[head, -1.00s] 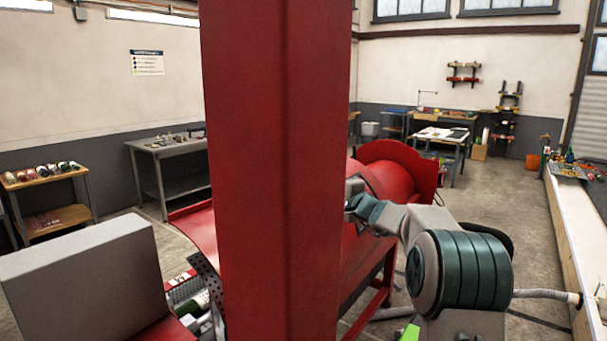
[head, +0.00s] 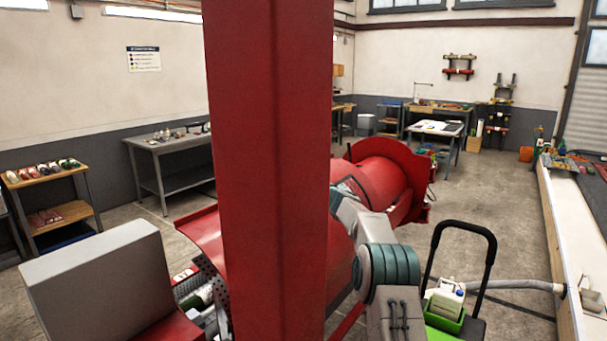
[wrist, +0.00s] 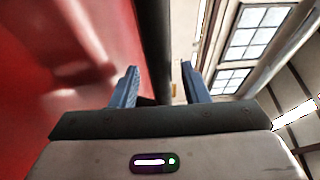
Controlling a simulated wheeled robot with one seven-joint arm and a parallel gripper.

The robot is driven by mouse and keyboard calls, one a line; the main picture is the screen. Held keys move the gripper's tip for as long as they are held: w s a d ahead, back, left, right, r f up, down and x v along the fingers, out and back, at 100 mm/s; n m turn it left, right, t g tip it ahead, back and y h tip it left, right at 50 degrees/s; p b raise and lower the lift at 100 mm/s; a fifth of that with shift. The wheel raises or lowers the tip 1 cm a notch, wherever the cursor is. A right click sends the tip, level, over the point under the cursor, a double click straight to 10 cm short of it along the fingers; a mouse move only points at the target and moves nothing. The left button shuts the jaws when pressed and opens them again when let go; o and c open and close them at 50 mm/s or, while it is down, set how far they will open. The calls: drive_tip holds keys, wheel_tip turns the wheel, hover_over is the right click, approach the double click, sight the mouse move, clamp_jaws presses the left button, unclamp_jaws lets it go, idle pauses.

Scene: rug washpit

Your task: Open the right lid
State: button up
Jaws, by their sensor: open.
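A red machine with a curved drum-like body (head: 378,178) shows behind a wide red post in the head view. I cannot tell where the right lid's edges run. My arm reaches over the machine's right side, and my gripper is hidden there in the head view. In the wrist view my gripper (wrist: 160,88) is open, with its two blue fingers apart. A dark upright bar (wrist: 153,45) shows between the fingers. A smooth red surface (wrist: 60,60) fills the left side, close to the left finger. Whether anything touches the fingers is unclear.
The wide red post (head: 268,170) blocks the middle of the head view. A grey box-like block (head: 97,280) stands at the front left. A black-handled cart (head: 462,300) with a green base and a grey hose (head: 520,285) are at the right.

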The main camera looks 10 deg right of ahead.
drive_tip(key=shift+w+a, duration=0.15)
drive_tip(key=shift+w, duration=0.35)
drive_tip(key=shift+a+r+p, duration=0.15)
drive_tip(key=shift+r+p, duration=0.05)
drive_tip(key=shift+p, duration=0.2)
drive_tip(key=shift+w+f, duration=0.1)
drive_tip(key=shift+w, duration=0.1)
drive_tip(key=shift+c, duration=0.2)
